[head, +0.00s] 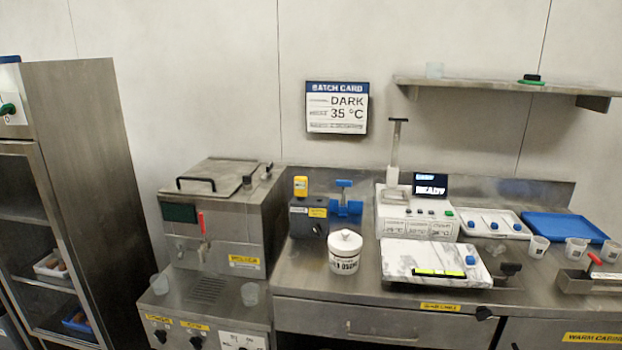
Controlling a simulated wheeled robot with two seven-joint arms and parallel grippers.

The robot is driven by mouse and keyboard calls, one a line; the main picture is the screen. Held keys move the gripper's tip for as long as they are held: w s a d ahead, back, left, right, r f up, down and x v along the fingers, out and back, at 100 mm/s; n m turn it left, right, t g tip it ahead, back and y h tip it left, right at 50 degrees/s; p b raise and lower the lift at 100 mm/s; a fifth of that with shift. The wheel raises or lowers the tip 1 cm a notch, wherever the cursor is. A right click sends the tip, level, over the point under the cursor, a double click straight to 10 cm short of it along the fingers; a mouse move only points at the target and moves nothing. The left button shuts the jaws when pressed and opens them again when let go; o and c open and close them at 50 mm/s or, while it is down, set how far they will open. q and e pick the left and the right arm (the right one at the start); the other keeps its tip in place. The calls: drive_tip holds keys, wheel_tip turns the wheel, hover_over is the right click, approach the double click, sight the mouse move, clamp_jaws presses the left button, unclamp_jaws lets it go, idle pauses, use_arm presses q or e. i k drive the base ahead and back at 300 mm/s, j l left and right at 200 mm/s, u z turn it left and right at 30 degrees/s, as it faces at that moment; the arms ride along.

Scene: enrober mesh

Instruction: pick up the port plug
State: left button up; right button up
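I cannot tell for sure which thing is the port plug. A small black piece with a green base (532,79) lies on the wall shelf at the upper right. All are too small to make out in detail. Neither of my grippers is in view.
A steel tank with a lid (215,178) stands at the left. A white instrument (417,222) with a lit display, a white lidded pot (345,252), a blue tray (565,228) and several cups crowd the counter (310,268). A tall open cabinet (85,150) is far left.

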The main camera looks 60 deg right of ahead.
sight(247, 180)
drive_tip(key=z, duration=1.65)
drive_tip(key=i+j, duration=0.15)
drive_tip(key=j, duration=0.25)
drive_tip(key=i+j, duration=0.1)
drive_tip(key=j, duration=0.25)
drive_tip(key=i+j, duration=0.15)
drive_tip(key=j, duration=0.25)
drive_tip(key=k+u, duration=0.05)
